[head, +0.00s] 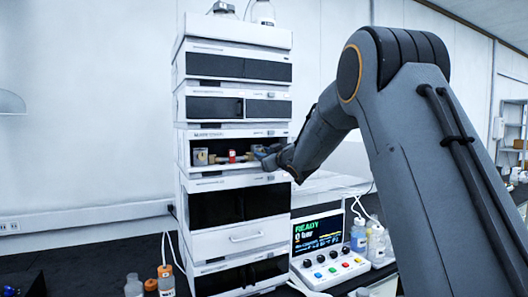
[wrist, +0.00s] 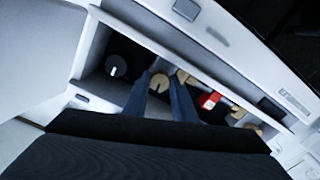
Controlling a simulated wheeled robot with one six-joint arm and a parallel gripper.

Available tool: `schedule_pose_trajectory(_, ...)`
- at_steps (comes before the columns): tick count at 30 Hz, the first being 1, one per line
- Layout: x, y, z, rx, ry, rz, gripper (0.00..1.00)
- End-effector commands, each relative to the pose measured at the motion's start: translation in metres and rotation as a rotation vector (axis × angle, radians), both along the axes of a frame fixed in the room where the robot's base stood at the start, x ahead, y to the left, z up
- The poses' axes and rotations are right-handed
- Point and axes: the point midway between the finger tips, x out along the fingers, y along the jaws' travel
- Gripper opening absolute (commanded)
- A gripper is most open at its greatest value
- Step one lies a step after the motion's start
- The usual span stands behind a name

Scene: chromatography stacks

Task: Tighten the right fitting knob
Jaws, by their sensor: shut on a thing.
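The right fitting knob (wrist: 160,82) is a round tan knob inside the open compartment of the stack. In the wrist view it sits between the tips of my gripper's two blue fingers, which are shut on it. In the head view my gripper (head: 264,152) reaches into the right part of the compartment, and its fingers and wrist hide the knob there. A red block (wrist: 209,100) sits beside the knob in the row of fittings; it also shows in the head view (head: 232,156). Tan fittings flank the red block.
A dark round part with a white mark (wrist: 116,66) lies close to the fingers. The compartment walls and front frame (wrist: 190,59) surround the fingers closely. A control box (head: 320,243) reading READY and 0 bar stands right of the stack. Bottles (head: 359,235) stand beside it.

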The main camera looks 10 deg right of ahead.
Motion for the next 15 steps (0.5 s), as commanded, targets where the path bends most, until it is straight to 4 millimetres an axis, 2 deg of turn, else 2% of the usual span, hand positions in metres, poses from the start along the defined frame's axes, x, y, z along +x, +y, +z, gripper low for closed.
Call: schedule_pose_trajectory(15,-0.0002,0.0003,-0.0028,0.076,0.026,0.0,0.02)
